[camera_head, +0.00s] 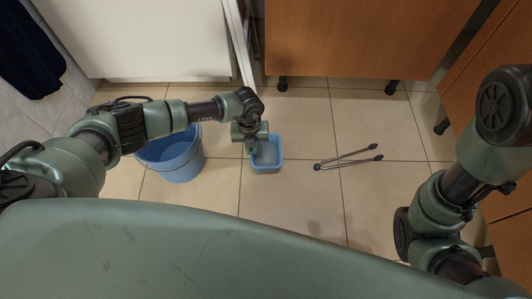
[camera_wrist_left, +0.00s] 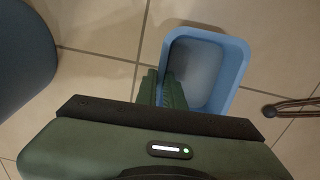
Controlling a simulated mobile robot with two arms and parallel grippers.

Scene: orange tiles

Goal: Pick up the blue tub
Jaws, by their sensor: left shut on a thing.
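The blue tub (camera_head: 276,166) is a small, open, light-blue container just right of the larger bucket in the head view. It also shows in the left wrist view (camera_wrist_left: 236,72), with its inside visible and looking empty. My left gripper (camera_head: 252,147) is over the tub's left side. In the left wrist view its green fingers (camera_wrist_left: 166,90) are shut on the tub's left wall, one finger inside and one outside. The tub looks upright; I cannot tell whether it touches the floor. My right arm shows at the right, but its gripper is out of view.
A larger blue bucket (camera_head: 178,165) stands left of the tub, partly under my left arm. Metal tongs (camera_head: 348,160) lie on the tiles to the right. A white cabinet (camera_head: 150,40) and wooden cabinets (camera_head: 355,40) border the back. Tiles in front are clear.

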